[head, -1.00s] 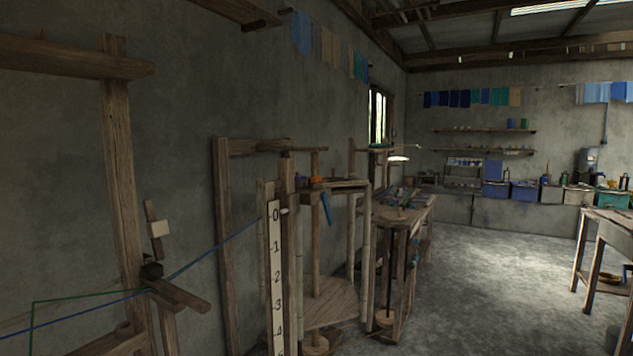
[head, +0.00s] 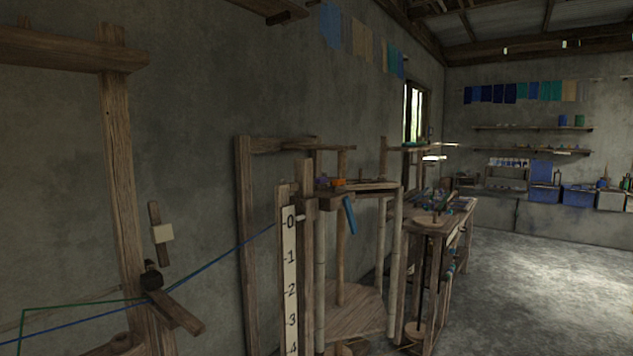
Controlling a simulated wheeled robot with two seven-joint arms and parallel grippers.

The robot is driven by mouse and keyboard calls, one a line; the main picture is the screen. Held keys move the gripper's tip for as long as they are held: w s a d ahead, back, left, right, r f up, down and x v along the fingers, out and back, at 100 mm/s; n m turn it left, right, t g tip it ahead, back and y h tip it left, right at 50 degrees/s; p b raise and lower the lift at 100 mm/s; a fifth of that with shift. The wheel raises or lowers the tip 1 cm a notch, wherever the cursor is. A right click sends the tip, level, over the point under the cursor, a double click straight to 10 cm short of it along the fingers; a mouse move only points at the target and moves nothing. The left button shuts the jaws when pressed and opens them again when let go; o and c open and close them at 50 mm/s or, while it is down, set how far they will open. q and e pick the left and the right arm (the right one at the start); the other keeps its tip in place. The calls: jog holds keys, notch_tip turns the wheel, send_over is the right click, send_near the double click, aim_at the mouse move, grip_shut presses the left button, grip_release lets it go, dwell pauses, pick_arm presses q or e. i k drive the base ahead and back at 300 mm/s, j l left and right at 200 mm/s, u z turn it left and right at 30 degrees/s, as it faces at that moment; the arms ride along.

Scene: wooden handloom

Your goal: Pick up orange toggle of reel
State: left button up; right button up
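A small orange piece (head: 338,182), which looks like the orange toggle, sits on top of the wooden reel frame (head: 393,245) near the middle of the head view. A small purple-blue piece (head: 322,182) is just left of it. A blue strip (head: 349,215) hangs tilted below the orange piece. The orange piece is small and its exact shape is hard to tell. Neither of my grippers is in view.
A numbered white scale (head: 290,270) stands upright left of the reel frame. A loom post (head: 122,180) with blue and green threads is at the left. A wooden table (head: 462,207) stands behind to the right. Grey floor (head: 530,290) at the right is clear.

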aim_at(336, 183)
jog(key=i+l+u, duration=0.45)
jog(key=l, duration=0.15)
jog(key=i+l+u, duration=0.1)
jog(key=l+u, duration=0.15)
jog(key=i+l+u, duration=0.2)
jog(key=l, duration=0.25)
jog(key=l+u, duration=0.25)
jog(key=l, duration=0.15)
jog(key=i+l+u, duration=0.1)
jog(key=l+u, duration=0.15)
jog(key=l, duration=0.15)
